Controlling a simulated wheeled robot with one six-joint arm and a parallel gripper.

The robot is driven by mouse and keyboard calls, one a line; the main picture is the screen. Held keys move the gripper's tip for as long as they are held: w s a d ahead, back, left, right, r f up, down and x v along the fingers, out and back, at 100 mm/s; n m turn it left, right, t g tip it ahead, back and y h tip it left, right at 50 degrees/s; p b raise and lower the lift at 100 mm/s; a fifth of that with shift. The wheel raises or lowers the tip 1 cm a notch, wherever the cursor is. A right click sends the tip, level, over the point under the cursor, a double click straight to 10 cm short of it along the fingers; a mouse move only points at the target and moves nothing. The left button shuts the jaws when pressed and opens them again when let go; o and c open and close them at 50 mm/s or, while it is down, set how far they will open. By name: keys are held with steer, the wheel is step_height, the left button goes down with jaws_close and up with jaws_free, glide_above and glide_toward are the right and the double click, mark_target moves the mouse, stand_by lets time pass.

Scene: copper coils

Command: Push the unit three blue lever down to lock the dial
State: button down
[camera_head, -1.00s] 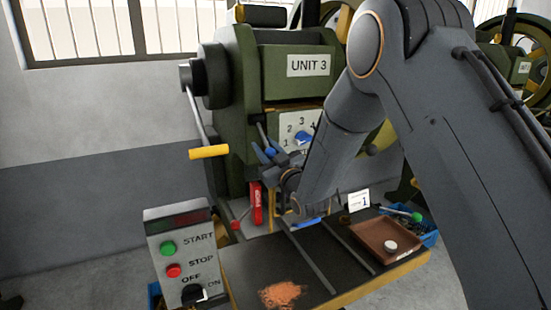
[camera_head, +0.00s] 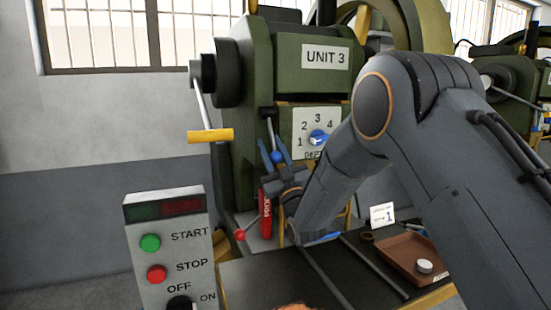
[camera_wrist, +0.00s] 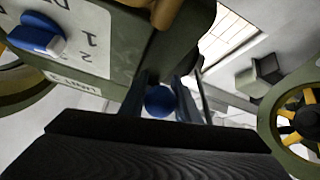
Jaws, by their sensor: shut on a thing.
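The unit 3 machine (camera_head: 250,60) is dark green and carries a white dial plate (camera_head: 301,123) with a blue dial knob (camera_head: 319,137). The dial also shows in the wrist view (camera_wrist: 38,38). Left of the plate, a lever with a black upper end (camera_head: 267,113) slopes down to a blue ball (camera_head: 277,157). My gripper (camera_head: 273,149) is shut on this blue lever, with a finger on each side of the ball. In the wrist view the ball (camera_wrist: 159,101) sits between my two fingers (camera_wrist: 160,92). Part of the dial's lower right is hidden by my arm.
A yellow-handled crank (camera_head: 210,136) is to the left. A control box (camera_head: 172,225) with start and stop buttons is at front left. A brown tray (camera_head: 400,255) lies at right.

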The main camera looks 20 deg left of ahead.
steer(key=shift+w+a+f+b, duration=0.25)
steer(key=shift+w+a+b, duration=0.1)
steer(key=shift+b, duration=0.4)
steer(key=shift+a+r, duration=0.1)
steer(key=shift+r, duration=0.05)
steer(key=c, duration=1.4)
jaws_free()
steer(key=shift+o, duration=0.2)
steer(key=shift+w, duration=0.1)
